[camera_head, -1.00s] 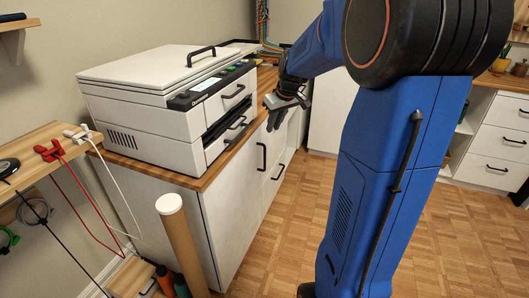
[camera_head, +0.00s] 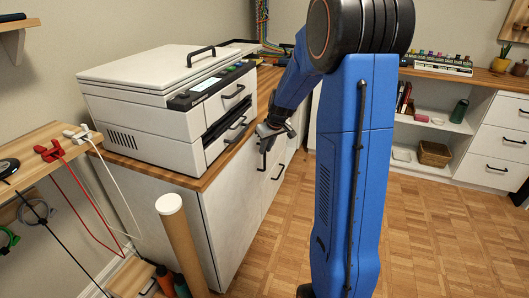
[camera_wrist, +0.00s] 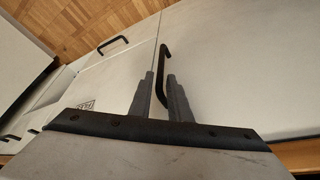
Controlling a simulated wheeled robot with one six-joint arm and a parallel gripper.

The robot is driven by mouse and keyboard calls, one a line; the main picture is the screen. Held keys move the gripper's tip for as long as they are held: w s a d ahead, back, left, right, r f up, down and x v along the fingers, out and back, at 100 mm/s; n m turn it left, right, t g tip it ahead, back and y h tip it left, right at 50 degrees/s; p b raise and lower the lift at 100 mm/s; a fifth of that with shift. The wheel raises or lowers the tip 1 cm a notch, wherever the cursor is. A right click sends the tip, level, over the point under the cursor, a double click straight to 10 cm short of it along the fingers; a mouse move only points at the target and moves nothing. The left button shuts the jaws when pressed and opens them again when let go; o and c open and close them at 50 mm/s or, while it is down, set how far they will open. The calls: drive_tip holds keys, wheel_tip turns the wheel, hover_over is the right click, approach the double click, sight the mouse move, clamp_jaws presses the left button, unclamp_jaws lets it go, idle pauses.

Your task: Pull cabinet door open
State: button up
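The white cabinet door (camera_head: 232,203) under the printer is closed, flush with the cabinet front. Its black upright handle (camera_wrist: 164,62) is near the door's edge, beside a seam. In the head view, my gripper (camera_head: 265,136) is at the cabinet front, at the upper part of this handle (camera_head: 262,160). In the wrist view, my gripper's two grey fingers (camera_wrist: 161,82) are apart, with the handle between their tips. I cannot tell whether either finger touches it.
A white printer (camera_head: 165,100) stands on the cabinet's wooden top. A second black handle (camera_wrist: 114,44) is on the neighbouring front. A brown cardboard tube (camera_head: 183,240) stands before the cabinet's near side. The wooden floor (camera_head: 270,270) to the right of the cabinet is clear.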

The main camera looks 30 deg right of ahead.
drive_tip(key=shift+x, duration=1.4)
clamp_jaws()
